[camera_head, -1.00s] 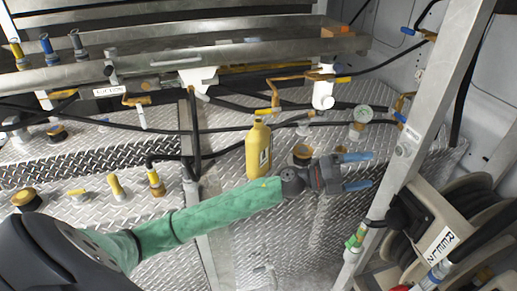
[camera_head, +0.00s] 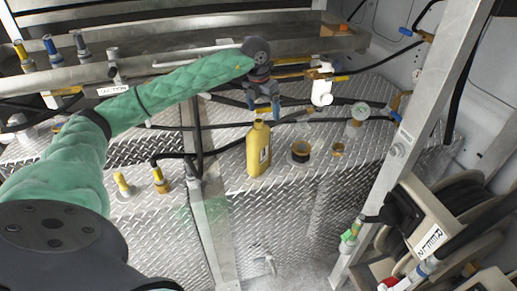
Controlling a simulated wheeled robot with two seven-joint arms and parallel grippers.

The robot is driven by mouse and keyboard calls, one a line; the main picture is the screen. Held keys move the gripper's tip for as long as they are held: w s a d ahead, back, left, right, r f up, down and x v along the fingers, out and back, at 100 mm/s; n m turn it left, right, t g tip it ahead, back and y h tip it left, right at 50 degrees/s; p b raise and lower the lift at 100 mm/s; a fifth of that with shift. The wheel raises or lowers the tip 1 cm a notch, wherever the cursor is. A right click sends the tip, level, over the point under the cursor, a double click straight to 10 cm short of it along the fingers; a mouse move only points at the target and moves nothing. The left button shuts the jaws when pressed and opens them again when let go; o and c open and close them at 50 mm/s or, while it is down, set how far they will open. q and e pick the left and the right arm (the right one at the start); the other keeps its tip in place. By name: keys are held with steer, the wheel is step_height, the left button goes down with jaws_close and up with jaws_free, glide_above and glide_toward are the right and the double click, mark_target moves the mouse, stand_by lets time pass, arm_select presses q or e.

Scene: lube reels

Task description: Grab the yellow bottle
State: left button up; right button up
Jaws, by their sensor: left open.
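My left arm, in a green sleeve, comes in from the left and reaches over the shelf. My left gripper (camera_head: 264,113) points down with its blue-tipped fingers apart, just above and around the level of the bottle's neck. Whether a finger touches the bottle cannot be told. The gripper holds nothing that I can see. My right gripper is not in view.
A black-and-brown cap fitting (camera_head: 300,152) stands right of the bottle. Yellow-handled valves (camera_head: 160,180) stand to its left. A slanted metal post (camera_head: 400,150) and hose reels (camera_head: 440,225) are at the right.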

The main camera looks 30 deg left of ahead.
mark_target(259, 128)
arm_select(q)
steer(key=shift+s+a+f+g+y, duration=0.15)
steer(key=shift+s+a+g+y, duration=0.2)
steer(key=shift+s+a, duration=0.35)
steer(key=shift+s+f+n, duration=0.15)
steer(key=shift+s+n, duration=0.05)
steer(key=shift+n, duration=0.1)
steer(key=shift+f+p, duration=0.65)
steer(key=shift+f, duration=0.45)
steer(key=shift+w+f+p, duration=0.1)
steer(key=shift+f+p, duration=0.2)
steer(key=f+p, duration=0.2)
steer(key=f, duration=0.1)
steer(key=f+p, duration=0.1)
steer(key=shift+w+d+f, duration=0.1)
steer(key=shift+w+f, duration=0.2)
steer(key=shift+f, duration=0.1)
jaws_close()
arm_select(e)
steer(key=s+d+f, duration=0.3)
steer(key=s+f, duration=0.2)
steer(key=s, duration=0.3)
